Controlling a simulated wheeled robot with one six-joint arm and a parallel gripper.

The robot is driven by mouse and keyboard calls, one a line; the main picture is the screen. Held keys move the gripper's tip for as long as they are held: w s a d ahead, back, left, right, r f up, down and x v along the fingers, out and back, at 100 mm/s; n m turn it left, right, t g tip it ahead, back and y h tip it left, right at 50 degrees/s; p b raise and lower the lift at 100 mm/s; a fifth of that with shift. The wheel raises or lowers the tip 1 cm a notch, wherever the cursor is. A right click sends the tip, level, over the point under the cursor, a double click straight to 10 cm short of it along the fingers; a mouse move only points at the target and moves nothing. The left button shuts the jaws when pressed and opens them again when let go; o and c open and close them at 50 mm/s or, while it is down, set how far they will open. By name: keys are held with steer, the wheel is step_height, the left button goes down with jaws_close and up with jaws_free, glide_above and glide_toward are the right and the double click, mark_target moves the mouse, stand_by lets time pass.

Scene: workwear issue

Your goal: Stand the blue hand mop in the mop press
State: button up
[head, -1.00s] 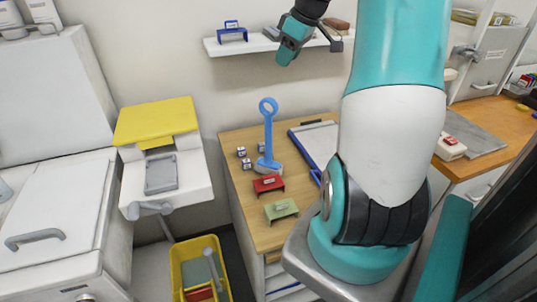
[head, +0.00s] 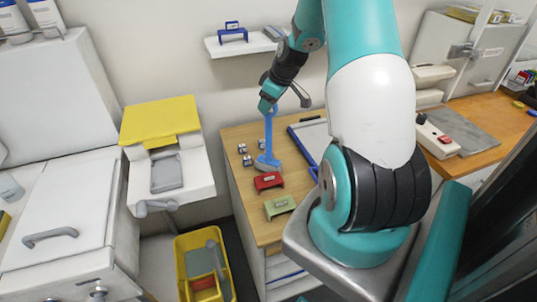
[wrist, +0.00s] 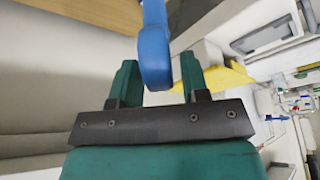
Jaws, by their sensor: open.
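The blue hand mop (head: 269,138) stands upright on the wooden desk, its wide head down and its handle up. My gripper (head: 269,108) is at the top of the handle and hides its ring end. In the wrist view, my open gripper (wrist: 158,78) has the blue mop handle (wrist: 154,50) between its two fingers, closer to the right one.
A red block (head: 268,181) and a green block (head: 280,206) sit on the desk (head: 243,206) in front of the mop. Small boxes (head: 245,154) stand left of it, a clipboard (head: 311,139) right. A white unit with a yellow lid (head: 160,120) is further left.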

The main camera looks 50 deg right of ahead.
steer(key=shift+x, duration=0.75)
jaws_close()
steer(key=shift+w+r, duration=0.1)
